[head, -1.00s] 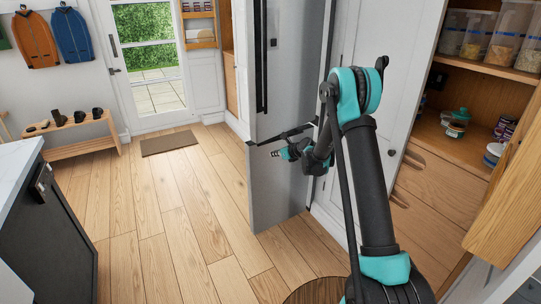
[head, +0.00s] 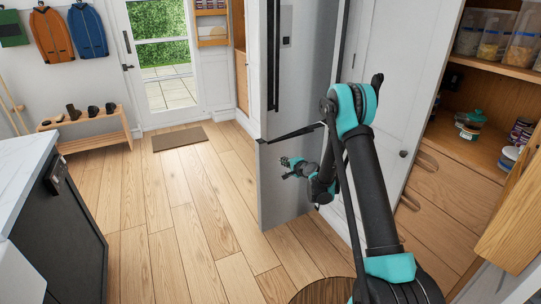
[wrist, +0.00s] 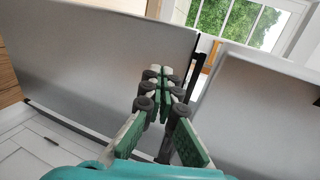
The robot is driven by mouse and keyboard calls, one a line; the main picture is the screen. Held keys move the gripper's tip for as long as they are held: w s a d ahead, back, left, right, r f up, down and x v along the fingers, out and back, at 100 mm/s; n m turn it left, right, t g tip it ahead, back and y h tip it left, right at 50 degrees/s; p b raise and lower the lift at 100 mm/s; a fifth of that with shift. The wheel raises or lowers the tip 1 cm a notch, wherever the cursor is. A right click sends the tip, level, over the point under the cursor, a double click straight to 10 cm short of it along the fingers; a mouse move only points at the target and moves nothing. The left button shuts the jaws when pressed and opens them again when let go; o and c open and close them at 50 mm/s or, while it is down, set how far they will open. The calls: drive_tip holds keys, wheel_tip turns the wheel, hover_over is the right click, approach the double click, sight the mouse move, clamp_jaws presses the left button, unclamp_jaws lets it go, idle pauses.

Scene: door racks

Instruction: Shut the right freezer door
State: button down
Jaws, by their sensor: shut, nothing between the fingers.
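The fridge-freezer stands in the middle of the head view, seen at a sharp angle. Its lower steel door (head: 280,205), which I take for the right freezer door, stands out into the room below a taller steel door (head: 300,85). My gripper (head: 287,164) is in front of the lower door in that view, its fingers pointing left. In the wrist view my gripper (wrist: 163,76) is shut and empty. One steel panel (wrist: 90,60) lies left of the fingers and another (wrist: 255,100) lies right. I cannot tell whether the fingers touch either panel.
A dark-fronted counter (head: 65,220) stands at the left, with open wooden floor (head: 180,220) between it and the fridge. A pantry cupboard (head: 450,170) is open at the right. A shoe bench (head: 95,130) and mat (head: 180,138) are at the back.

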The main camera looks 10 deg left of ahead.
approach(267, 152)
drive_tip(key=x, duration=0.5)
drive_tip(key=shift+f, duration=0.2)
drive_tip(key=shift+w+a, duration=0.45)
drive_tip(key=shift+w, duration=0.1)
